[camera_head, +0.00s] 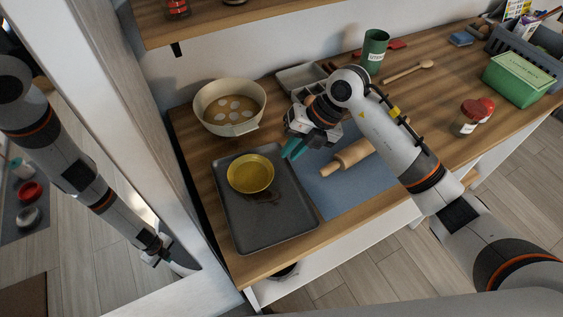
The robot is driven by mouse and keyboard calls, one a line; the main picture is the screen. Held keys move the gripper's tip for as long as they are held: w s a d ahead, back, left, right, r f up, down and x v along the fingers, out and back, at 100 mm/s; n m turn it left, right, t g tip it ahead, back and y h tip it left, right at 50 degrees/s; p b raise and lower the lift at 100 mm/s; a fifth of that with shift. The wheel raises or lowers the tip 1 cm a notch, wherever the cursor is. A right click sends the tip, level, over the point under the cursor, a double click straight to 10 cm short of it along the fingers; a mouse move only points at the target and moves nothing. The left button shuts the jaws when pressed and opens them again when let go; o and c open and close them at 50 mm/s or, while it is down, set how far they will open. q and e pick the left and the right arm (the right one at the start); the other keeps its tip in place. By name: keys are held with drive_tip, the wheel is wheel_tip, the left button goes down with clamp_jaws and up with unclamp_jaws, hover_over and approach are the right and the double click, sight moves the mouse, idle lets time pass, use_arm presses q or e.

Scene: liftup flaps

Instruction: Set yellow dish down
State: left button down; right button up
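The yellow dish (250,172) is a shallow round bowl. It rests upright on the upper part of the dark grey baking tray (270,225), beside a brown stain on the tray. My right gripper (294,149) has teal fingers and hangs to the upper right of the dish, apart from it. Its fingers look spread with nothing between them. My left gripper (160,257) is at the lower left, by the white upright frame and far from the dish. Its fingers are too small to judge.
A cream pot (229,110) stands behind the tray. A rolling pin (348,157) lies on a blue mat (335,193) right of the tray. A green cup (374,50), jars (468,117) and a green box (518,80) stand farther right. A shelf (215,17) overhangs the back.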

drive_tip(key=shift+v, duration=1.95)
